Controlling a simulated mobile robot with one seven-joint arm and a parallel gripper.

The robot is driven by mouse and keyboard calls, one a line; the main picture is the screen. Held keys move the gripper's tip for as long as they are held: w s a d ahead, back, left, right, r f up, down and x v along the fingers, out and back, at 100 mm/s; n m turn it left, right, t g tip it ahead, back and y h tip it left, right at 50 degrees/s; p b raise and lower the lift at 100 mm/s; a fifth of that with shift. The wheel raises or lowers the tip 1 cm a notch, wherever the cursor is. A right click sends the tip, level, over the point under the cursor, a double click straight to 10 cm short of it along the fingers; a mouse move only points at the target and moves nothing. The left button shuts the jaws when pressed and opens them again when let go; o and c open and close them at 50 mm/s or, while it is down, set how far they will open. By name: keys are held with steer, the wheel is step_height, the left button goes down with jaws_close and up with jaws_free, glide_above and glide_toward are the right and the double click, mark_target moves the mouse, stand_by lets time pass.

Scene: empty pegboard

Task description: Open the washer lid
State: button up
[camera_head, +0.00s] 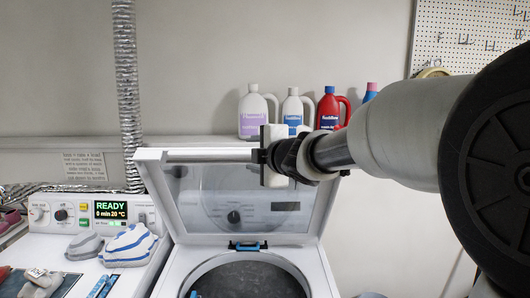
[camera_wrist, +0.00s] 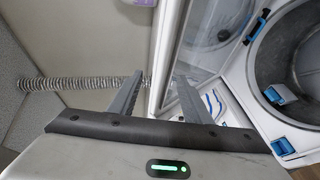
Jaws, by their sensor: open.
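The washer lid (camera_head: 182,198) is a white frame with a clear window. It stands raised at the back of the white top-loading washer (camera_head: 172,262), whose round drum opening shows below. My gripper (camera_head: 268,157) is at the lid's upper edge, right of its middle. In the wrist view, my gripper (camera_wrist: 157,90) has its two fingers apart, with the white edge of the lid (camera_wrist: 166,58) reaching between them. I cannot tell whether either finger touches it. The drum opening (camera_wrist: 292,60) with blue latches shows at the right of the wrist view.
Detergent bottles (camera_head: 252,112) stand on a shelf behind the lid. A silver duct (camera_head: 127,75) runs up the wall. A pegboard (camera_head: 465,35) hangs upper right.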

steer(key=p+v, duration=0.1)
steer(key=v, duration=0.7)
steer(key=s+d+f+m+g+h, duration=0.1)
steer(key=s+d+f+m+h, duration=0.25)
steer(key=s+d+m, duration=0.35)
steer(key=s+d+f+m+g+h, duration=0.2)
steer(key=s+d+m+h, duration=0.35)
steer(key=d+m, duration=0.2)
steer(key=s+f+m+g+y, duration=0.1)
steer(key=s+f+m+g, duration=0.1)
steer(key=s+f, duration=0.3)
steer(key=s+a+f+m+g+y, duration=0.1)
steer(key=s+f+m, duration=0.4)
steer(key=s, duration=0.6)
steer(key=shift+s+a+g+y, duration=0.35)
steer(key=shift+g+y, duration=0.15)
steer(key=shift+g, duration=0.7)
